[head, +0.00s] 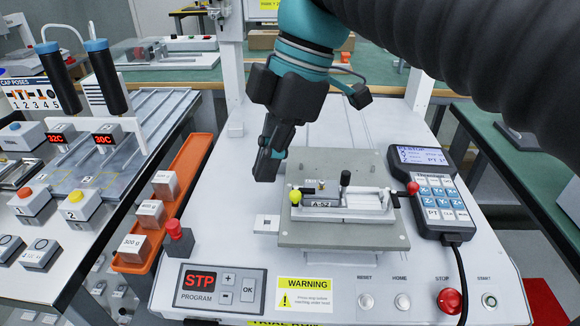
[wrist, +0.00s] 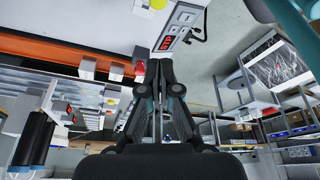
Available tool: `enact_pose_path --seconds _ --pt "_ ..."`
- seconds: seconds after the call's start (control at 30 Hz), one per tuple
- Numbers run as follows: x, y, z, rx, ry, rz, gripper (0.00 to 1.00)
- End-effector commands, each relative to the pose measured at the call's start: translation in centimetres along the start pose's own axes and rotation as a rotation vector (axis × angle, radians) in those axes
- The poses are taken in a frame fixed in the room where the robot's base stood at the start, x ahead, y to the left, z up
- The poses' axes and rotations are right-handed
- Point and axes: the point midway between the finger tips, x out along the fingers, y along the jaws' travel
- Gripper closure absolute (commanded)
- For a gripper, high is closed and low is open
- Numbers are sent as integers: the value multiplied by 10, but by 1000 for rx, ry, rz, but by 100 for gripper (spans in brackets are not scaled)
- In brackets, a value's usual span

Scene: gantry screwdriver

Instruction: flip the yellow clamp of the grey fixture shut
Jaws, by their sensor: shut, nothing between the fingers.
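The grey fixture plate (head: 340,234) lies on the white machine bed in the head view and carries a pale block marked A-52. A yellow ball knob (head: 295,197) sits at the block's left end; its lever is hard to make out. A black knob (head: 346,178) stands upright mid-fixture, and a red knob (head: 412,188) is at the right end. My gripper (head: 265,172) is shut and empty, above and left of the yellow knob, apart from it. In the wrist view my gripper (wrist: 159,64) points ahead with fingers together. A yellow patch (wrist: 157,4) is cut by the top edge, possibly the knob.
A keypad pendant (head: 436,190) stands right of the fixture. A red button (head: 178,238) and the STP panel (head: 221,289) are at the front left. An orange tray (head: 180,190) with weights lies left. A red stop button (head: 449,300) is front right.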

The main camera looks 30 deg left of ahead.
Motion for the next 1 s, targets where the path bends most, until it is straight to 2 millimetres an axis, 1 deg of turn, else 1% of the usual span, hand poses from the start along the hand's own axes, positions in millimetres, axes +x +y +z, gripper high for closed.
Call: enact_pose_path --seconds 0.03,0.1,0.2,0.3,0.43,1.0 --pt "-12 3 1 4 0 3 100" --pt "-23 4 1 4 0 3 100" --pt "-36 5 0 4 0 3 100" --pt "-44 6 0 3 0 1 100" --pt "-48 6 0 2 0 0 100" --pt "-48 6 -2 -1 1 -1 100"
